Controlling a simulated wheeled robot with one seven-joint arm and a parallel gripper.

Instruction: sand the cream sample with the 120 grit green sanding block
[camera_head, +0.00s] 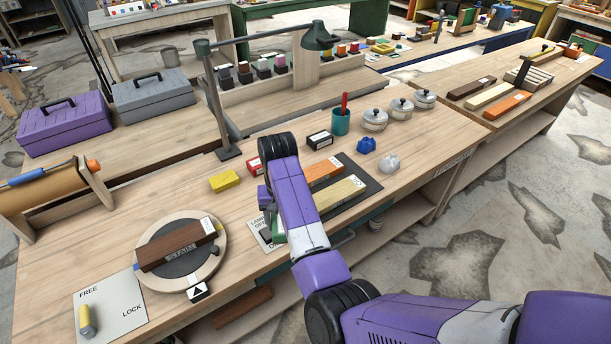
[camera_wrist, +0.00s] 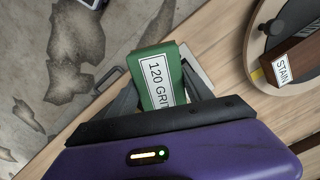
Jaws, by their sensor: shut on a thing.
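In the wrist view my gripper (camera_wrist: 160,92) is shut on the green sanding block (camera_wrist: 157,58), whose white label reads 120 GRIT. The block is over or near the front edge of the workbench. In the head view only a bit of the green block (camera_head: 278,229) shows beside my purple arm, and the fingers are hidden. The cream sample (camera_head: 340,195) lies on a dark mat (camera_head: 367,178), to the right of my wrist. It is partly covered by my arm and apart from the block. An orange sample (camera_head: 326,171) lies behind it on the same mat.
A round turntable (camera_head: 148,233) with a brown STAIN sample (camera_head: 177,244) is at the left. A yellow block (camera_head: 224,181), red box (camera_head: 255,166), black box (camera_head: 319,140), teal cup (camera_head: 341,121), blue lump (camera_head: 366,146) and grey lump (camera_head: 389,163) surround the mat. A lamp (camera_head: 318,38) stands behind.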

